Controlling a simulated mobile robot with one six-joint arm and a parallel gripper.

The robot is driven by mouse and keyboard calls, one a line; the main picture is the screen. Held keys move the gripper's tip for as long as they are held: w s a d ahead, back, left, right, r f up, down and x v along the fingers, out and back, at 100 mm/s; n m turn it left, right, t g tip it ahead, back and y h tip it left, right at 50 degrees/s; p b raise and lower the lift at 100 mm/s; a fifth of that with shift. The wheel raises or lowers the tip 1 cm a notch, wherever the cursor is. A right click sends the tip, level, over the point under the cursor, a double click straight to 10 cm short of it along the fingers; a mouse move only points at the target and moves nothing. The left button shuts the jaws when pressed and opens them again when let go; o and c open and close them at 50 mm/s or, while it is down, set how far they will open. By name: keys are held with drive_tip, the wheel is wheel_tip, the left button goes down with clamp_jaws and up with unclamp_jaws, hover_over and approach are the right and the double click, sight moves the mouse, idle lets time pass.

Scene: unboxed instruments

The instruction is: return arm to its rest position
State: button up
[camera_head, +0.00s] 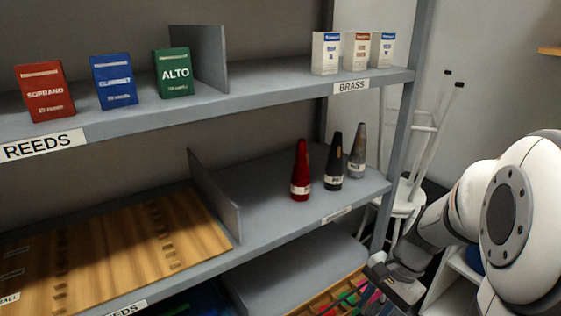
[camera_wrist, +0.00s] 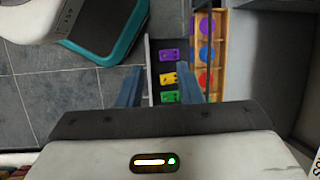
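My arm (camera_head: 520,215) comes in from the right edge of the head view, in front of the shelving. My gripper (camera_head: 388,282) is low at the right, beside the front of the lower shelves, and its tips are partly cut off or hard to make out. In the wrist view my gripper (camera_wrist: 158,78) points down, with its two blue-grey fingers apart and nothing held between them. Purple, yellow and green pieces (camera_wrist: 168,79) show beyond and between the fingers, lower down.
The upper shelf (camera_head: 250,90) holds reed boxes (camera_head: 115,82) and white boxes (camera_head: 356,52). Dark and red cones (camera_head: 300,170) stand on the middle shelf (camera_head: 255,195). A wooden tray (camera_wrist: 221,60) with coloured discs is right of the fingers.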

drive_tip(key=s+a+r+n+t+h+p, duration=0.1)
drive_tip(key=s+a+r+n+h+p, duration=0.1)
drive_tip(key=r+n, duration=0.3)
drive_tip(key=s+a+r+n+t+h+p, duration=0.2)
drive_tip(key=s+r+n+p, duration=0.1)
drive_tip(key=r, duration=0.8)
drive_tip(key=n+p, duration=0.1)
drive_tip(key=n, duration=0.1)
drive_tip(key=shift+s+a+n+t+p, duration=0.2)
drive_tip(key=shift+s+n+t+p, duration=0.1)
drive_tip(key=shift+n+p, duration=0.1)
